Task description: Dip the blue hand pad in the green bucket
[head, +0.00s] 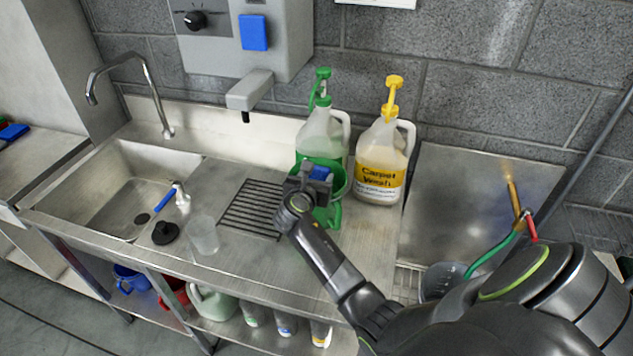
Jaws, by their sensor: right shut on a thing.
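The green bucket (340,188) stands on the steel counter, in front of the jug with the green pump. My right gripper (312,180) is over the bucket's near side and hides part of it. It is shut on a small blue thing, which looks like the blue hand pad (321,172). The pad shows at the bucket's opening, against the green inner wall. I cannot tell how deep it sits or whether it touches the bucket. My left gripper is not in view.
A jug with a green pump (322,132) and a Carpet Wash jug (383,160) stand behind the bucket. A drain grate (250,207), a clear cup (204,235) and a black plunger-like piece (165,233) lie left. Sinks flank the counter. A wall dispenser (250,90) hangs above.

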